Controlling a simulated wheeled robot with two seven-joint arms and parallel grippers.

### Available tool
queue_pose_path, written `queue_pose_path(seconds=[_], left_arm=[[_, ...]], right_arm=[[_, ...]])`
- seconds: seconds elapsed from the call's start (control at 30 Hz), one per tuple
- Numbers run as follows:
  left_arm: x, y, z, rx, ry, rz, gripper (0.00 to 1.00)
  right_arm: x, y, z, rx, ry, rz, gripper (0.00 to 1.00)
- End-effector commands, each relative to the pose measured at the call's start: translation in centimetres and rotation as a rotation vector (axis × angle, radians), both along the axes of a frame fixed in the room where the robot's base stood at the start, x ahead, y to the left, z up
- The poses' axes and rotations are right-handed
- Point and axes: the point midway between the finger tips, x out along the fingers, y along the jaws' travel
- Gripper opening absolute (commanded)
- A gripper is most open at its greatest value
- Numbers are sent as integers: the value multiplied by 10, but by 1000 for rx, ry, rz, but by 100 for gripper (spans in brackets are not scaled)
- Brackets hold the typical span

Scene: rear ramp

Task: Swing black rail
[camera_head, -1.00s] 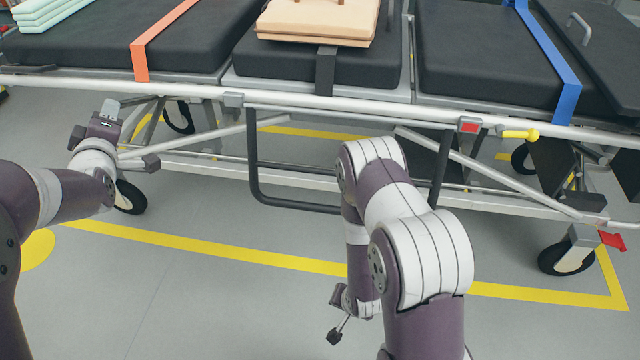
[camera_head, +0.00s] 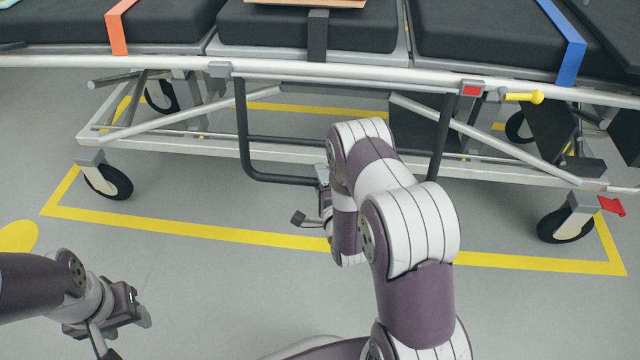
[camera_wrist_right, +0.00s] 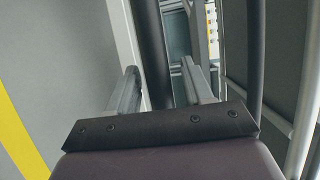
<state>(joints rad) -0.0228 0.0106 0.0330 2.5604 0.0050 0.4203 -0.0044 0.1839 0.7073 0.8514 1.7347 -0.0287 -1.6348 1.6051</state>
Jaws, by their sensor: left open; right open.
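The black rail (camera_head: 275,178) is a U-shaped bar hanging down from the side of the stretcher. Its middle is partly hidden behind my right arm. My right gripper (camera_head: 310,195) is open at the rail's lower bar, left of the arm. In the right wrist view the black rail (camera_wrist_right: 153,50) runs between the two open fingers of my right gripper (camera_wrist_right: 162,88); I cannot tell how deep it sits, and the fingers are not closed on it. My left gripper (camera_head: 128,330) is open and empty, low at the left over the floor, well away from the rail.
The stretcher (camera_head: 330,72) spans the view, with black pads, an orange strap (camera_head: 117,28) and a blue strap (camera_head: 566,35). A yellow handle (camera_head: 525,97) and a red pedal (camera_head: 611,206) are at the right.

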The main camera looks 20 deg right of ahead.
Motion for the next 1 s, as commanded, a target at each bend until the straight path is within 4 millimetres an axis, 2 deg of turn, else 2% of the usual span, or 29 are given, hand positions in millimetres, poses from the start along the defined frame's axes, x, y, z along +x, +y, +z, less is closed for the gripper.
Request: queue_pose_path(seconds=[0.13,0.37,0.4,0.53,0.57,0.7,0.9,1.0], left_arm=[[0,0,-7,0,0,0,50],[0,0,-6,0,-1,1,50],[0,0,-6,0,-1,1,50],[0,0,-6,0,-1,1,50],[0,0,-6,0,-1,1,50],[0,0,-3,0,-1,1,50],[0,0,28,0,-1,1,50],[0,0,31,0,-1,1,50]], right_arm=[[12,-2,-2,0,1,0,51],[13,-2,-1,-1,2,0,51],[13,-2,-1,-1,2,0,44],[13,-2,-1,-1,2,0,2],[13,-2,-1,-1,2,0,0],[12,-2,1,1,5,0,0],[-2,7,12,34,61,0,0],[-7,10,8,47,83,1,0]])
